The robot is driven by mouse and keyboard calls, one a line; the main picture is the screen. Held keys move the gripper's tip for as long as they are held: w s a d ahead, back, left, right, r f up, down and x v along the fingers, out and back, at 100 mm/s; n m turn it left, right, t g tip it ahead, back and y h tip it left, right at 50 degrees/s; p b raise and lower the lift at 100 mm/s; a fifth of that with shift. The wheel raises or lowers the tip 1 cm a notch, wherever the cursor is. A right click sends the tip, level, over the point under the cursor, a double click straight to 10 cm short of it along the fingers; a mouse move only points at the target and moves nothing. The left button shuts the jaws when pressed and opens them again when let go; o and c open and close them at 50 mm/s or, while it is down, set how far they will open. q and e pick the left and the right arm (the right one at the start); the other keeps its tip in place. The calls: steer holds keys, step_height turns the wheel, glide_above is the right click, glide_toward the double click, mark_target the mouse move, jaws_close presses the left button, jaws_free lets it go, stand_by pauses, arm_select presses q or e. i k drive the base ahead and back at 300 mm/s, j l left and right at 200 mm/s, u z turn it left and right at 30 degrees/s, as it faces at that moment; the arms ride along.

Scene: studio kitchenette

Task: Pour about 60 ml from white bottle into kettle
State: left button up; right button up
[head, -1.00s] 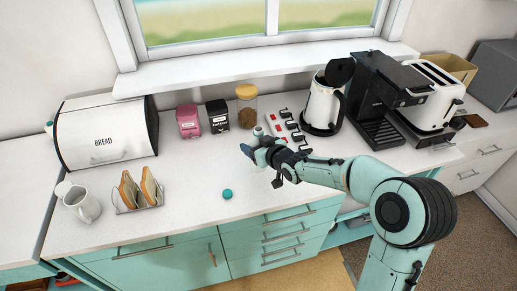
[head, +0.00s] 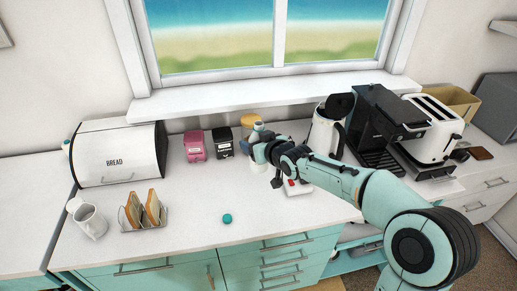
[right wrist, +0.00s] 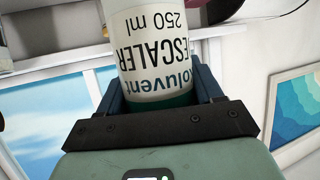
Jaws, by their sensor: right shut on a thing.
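The bottle looks about upright. The white kettle (head: 323,131) stands to the right of the gripper, its black lid (head: 340,105) raised; my right arm hides its lower part. My left gripper is not in view.
A teal cap (head: 227,218) lies on the counter's front. The coffee machine (head: 376,125) and toaster (head: 432,117) stand right of the kettle. A pink canister (head: 195,147), black canister (head: 222,142) and tan-lidded jar (head: 251,118) stand left. A toast rack (head: 143,212) and jug (head: 91,221) are front left.

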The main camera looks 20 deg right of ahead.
mark_target(326, 137)
steer(key=k+l, duration=0.1)
steer(key=k, duration=0.9)
